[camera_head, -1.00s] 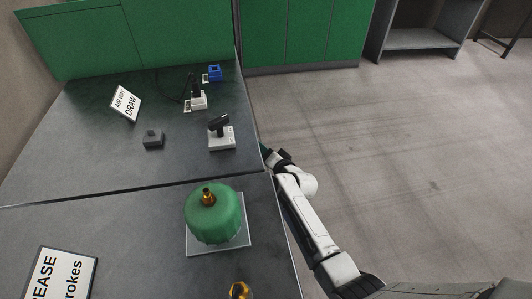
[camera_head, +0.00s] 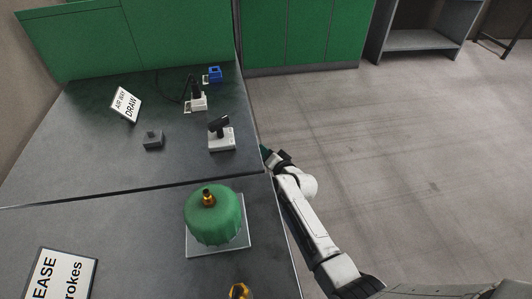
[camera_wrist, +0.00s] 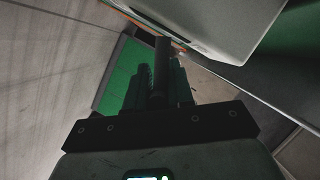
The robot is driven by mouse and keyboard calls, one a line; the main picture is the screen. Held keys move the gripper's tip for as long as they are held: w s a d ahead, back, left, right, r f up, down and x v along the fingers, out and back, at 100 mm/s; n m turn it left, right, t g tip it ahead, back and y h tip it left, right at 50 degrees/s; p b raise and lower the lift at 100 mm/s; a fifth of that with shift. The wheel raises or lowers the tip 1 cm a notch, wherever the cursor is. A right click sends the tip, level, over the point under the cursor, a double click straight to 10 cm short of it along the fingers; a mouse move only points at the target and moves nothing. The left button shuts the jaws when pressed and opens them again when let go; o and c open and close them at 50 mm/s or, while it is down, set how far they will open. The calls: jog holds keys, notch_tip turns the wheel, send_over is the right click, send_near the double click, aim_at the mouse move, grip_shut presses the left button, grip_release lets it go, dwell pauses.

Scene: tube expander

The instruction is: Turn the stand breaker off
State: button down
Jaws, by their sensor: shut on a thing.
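My gripper (camera_head: 267,153) is at the right edge of the far bench, low beside it, and partly hidden in the head view. In the wrist view its dark fingers (camera_wrist: 158,85) are closed around a dark upright rod or lever (camera_wrist: 162,58). A pale grey housing (camera_wrist: 225,25) is close above and to the right of the fingers. It is likely the stand breaker, but its markings and switch position do not show. In the head view, a pale box with a black lever (camera_head: 221,138) stands on the bench top, left of and apart from my gripper.
A green domed vessel (camera_head: 213,217) with a brass fitting stands on the near bench. A second pale box (camera_head: 198,103), a blue part (camera_head: 213,74), a small grey block (camera_head: 153,140) and a sign (camera_head: 126,104) are on the far bench. The floor (camera_head: 400,150) to the right is clear.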

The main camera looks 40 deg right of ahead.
jog(key=shift+s+f+b, duration=0.1)
jog(key=shift+f+b, duration=0.15)
jog(key=shift+b, duration=0.3)
notch_tip(320, 180, down, 5)
jog(key=m+t+b, duration=0.2)
jog(key=m+b, duration=0.2)
jog(key=b, duration=0.4)
jog(key=m+t+b, duration=0.1)
jog(key=m+b, duration=0.3)
jog(key=b, duration=0.4)
jog(key=shift+r+t+b, duration=0.1)
jog(key=shift+t+b, duration=0.2)
jog(key=shift+t, duration=0.1)
jog(key=shift+m, duration=0.3)
jog(key=c, duration=1)
grip_release()
jog(key=shift+r, duration=0.15)
jog(key=shift+c, duration=0.2)
jog(key=v, duration=1)
jog(key=shift+s, duration=0.3)
